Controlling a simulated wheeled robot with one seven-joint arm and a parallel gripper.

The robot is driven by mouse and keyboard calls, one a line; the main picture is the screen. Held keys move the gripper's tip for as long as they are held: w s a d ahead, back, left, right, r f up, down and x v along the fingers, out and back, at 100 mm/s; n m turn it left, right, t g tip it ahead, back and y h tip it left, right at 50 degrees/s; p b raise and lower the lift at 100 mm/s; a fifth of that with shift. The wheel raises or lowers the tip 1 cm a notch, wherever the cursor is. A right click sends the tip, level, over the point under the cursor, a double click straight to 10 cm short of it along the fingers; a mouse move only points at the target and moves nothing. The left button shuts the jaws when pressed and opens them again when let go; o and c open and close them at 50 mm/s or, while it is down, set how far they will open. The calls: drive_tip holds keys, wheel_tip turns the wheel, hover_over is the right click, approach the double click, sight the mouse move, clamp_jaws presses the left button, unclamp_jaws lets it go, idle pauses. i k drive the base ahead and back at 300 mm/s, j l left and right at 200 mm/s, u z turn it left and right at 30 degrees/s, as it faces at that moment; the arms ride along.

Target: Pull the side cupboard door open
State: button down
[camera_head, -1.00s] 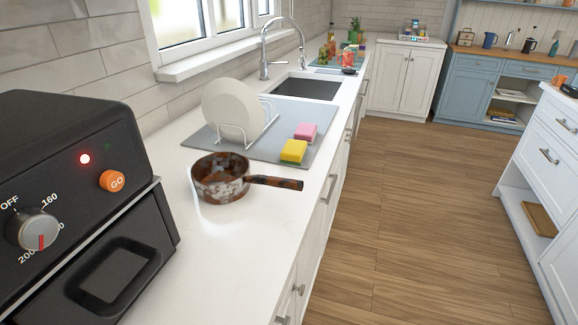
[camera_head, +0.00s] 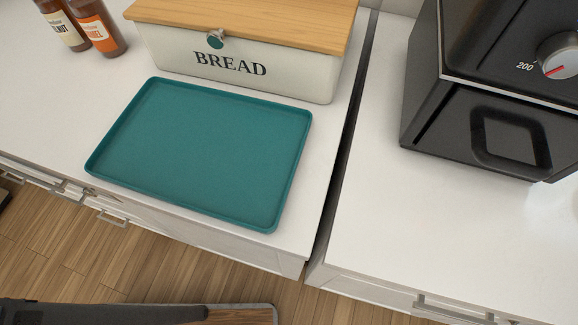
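I cannot tell which front is the side cupboard door, as the view looks steeply down on the worktops. Below the left worktop, only narrow strips of the white cabinet fronts (camera_head: 225,238) show, with metal handles (camera_head: 107,218) along them. Below the right worktop, the top of another white front (camera_head: 365,291) shows, with a bar handle (camera_head: 452,312) at the bottom edge. The lower parts of these fronts are out of view or hidden by the worktop edge. My gripper is not in view.
A teal tray (camera_head: 205,150) lies near the left worktop's front edge. Behind it stand a bread box (camera_head: 290,75) and two bottles (camera_head: 97,28). A black oven (camera_head: 480,130) stands on the right worktop. A dark gap (camera_head: 345,155) separates the worktops. Wooden floor (camera_head: 60,255) shows at lower left.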

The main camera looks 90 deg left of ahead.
sight(246, 253)
drive_tip(key=k+l+u, duration=0.1)
drive_tip(key=k+u, duration=0.15)
drive_tip(key=k, duration=1.05)
drive_tip(key=u, duration=1.1)
drive_tip(key=j+z, duration=0.1)
drive_tip(key=z, duration=0.55)
drive_tip(key=k, duration=0.05)
